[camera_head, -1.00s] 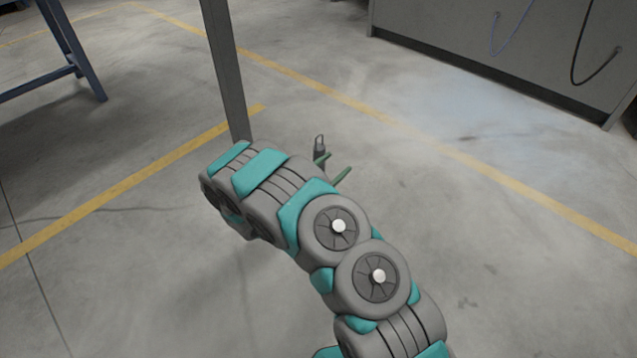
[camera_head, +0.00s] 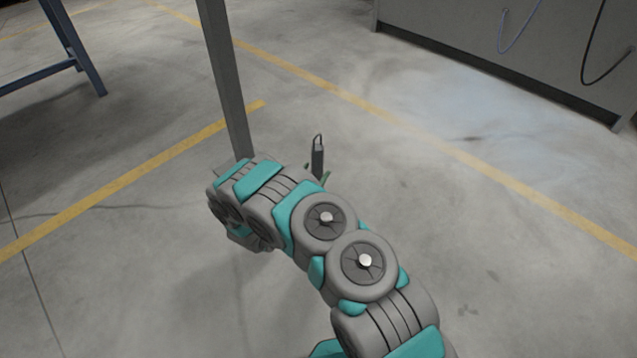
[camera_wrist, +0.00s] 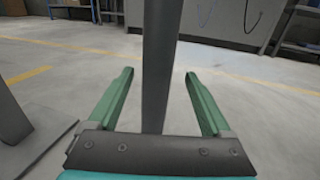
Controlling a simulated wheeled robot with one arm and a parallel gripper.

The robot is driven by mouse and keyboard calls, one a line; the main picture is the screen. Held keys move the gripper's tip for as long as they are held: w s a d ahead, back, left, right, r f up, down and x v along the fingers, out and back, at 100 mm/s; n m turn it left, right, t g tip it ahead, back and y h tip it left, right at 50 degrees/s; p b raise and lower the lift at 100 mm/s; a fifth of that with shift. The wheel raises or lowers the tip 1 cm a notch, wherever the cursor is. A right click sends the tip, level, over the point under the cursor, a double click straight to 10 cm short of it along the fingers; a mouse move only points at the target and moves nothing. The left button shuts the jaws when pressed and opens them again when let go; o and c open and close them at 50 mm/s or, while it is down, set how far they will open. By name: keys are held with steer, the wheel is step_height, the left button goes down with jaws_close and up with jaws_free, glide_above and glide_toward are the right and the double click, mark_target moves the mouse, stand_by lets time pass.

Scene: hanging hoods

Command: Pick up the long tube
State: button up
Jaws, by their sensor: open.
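The long tube (camera_wrist: 160,60) is a dark grey upright bar in the wrist view, running from the top edge down between my fingers. In the head view, its upper end (camera_head: 317,160) shows behind my arm, with a thin loop on top; the lower part is hidden. My gripper (camera_wrist: 158,73) is open, with one green finger on each side of the tube. A gap shows between each finger and the tube. In the head view, only a bit of green finger shows beside the tube, just past my wrist.
A grey post (camera_head: 228,80) rises left of the tube, close to my wrist; its foot plate (camera_wrist: 35,150) shows at lower left in the wrist view. A grey cabinet (camera_head: 520,60) with hanging cables stands at the back right. A blue table frame (camera_head: 75,50) is at upper left. The floor (camera_head: 480,260) at right is clear.

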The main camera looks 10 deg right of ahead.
mark_target(322, 159)
steer(key=shift+r+x, duration=0.2)
steer(key=shift+x, duration=0.85)
steer(key=shift+r+x, duration=0.15)
steer(key=shift+x, duration=0.85)
steer(key=shift+r+x, duration=0.2)
steer(key=shift+x, duration=0.85)
steer(key=shift+w+a, duration=0.1)
steer(key=shift+a, duration=0.05)
steer(key=shift+c, duration=0.2)
jaws_close()
